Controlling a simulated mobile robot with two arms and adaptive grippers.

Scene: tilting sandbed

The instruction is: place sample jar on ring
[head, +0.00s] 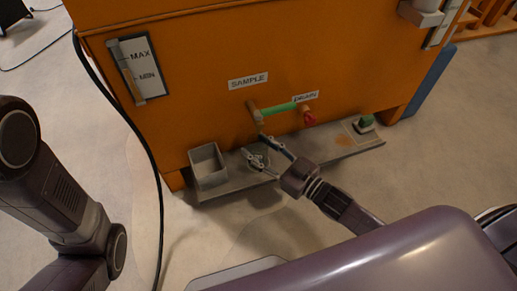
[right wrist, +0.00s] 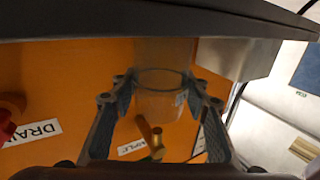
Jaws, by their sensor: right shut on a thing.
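The clear sample jar (head: 258,161) is between the fingers of my right gripper (head: 254,146), low in front of the orange cabinet, over the grey ledge. In the right wrist view the see-through jar (right wrist: 160,100) sits between both fingers of my right gripper (right wrist: 160,88), which are shut on it. A brass spout (right wrist: 155,145) shows close to the jar there. I cannot make out the ring; the jar and fingers may cover it. I cannot tell whether the jar touches the ledge. My left gripper is not in view.
The grey ledge (head: 318,153) runs along the cabinet (head: 205,75). An open grey box (head: 208,166) stands left of the jar. Above are the SAMPLE label (head: 248,80), a green handle (head: 280,109) and a red drain knob (head: 310,118). A small green-topped item (head: 365,123) stands at the ledge's right end.

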